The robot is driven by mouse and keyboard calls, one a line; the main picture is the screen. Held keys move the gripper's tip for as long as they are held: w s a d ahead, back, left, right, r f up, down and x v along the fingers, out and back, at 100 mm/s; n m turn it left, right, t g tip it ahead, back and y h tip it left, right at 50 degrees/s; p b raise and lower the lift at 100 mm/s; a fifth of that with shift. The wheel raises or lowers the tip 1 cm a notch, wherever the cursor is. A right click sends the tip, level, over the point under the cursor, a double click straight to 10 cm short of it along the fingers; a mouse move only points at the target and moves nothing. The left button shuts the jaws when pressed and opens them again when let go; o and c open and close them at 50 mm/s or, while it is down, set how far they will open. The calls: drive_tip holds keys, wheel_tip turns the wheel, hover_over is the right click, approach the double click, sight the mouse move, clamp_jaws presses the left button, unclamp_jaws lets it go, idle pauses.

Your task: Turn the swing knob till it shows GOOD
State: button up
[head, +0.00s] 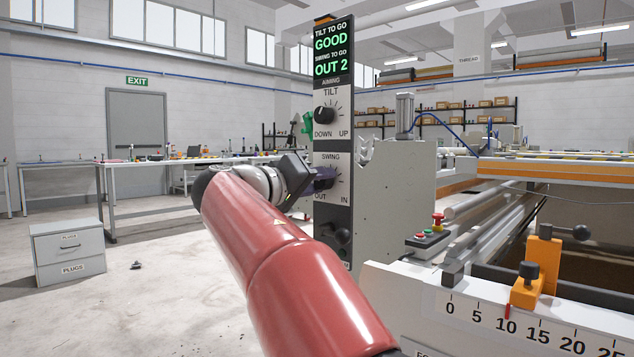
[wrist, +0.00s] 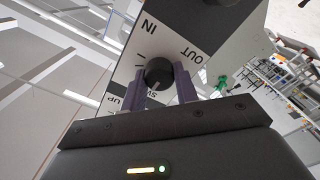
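The swing knob (wrist: 158,72) is a round black knob on a pale dial marked OUT and IN. In the head view the swing dial (head: 342,187) is partly covered by my gripper (head: 318,181). In the wrist view the two purple fingers of my gripper (wrist: 160,80) stand on either side of the knob and appear to touch it. The display (head: 331,52) at the top of the dark post reads TILT TO GO GOOD and SWING TO GO OUT 2, both in green.
The tilt knob (head: 325,115) sits just above the swing dial, and another dark knob (head: 336,235) is below it. A control box (head: 428,236) with a red button and the white scale rail (head: 470,310) stand to the right.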

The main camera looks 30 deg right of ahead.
drive_tip(key=shift+c, duration=1.3)
drive_tip(key=n+p, duration=0.3)
drive_tip(key=n, duration=0.2)
drive_tip(key=shift+n, duration=0.4)
drive_tip(key=n+p, duration=0.2)
drive_tip(key=n, duration=0.2)
drive_tip(key=shift+f+n+p, duration=0.15)
drive_tip(key=shift+n+p, duration=0.65)
drive_tip(key=shift+n, duration=0.1)
drive_tip(key=o, duration=1)
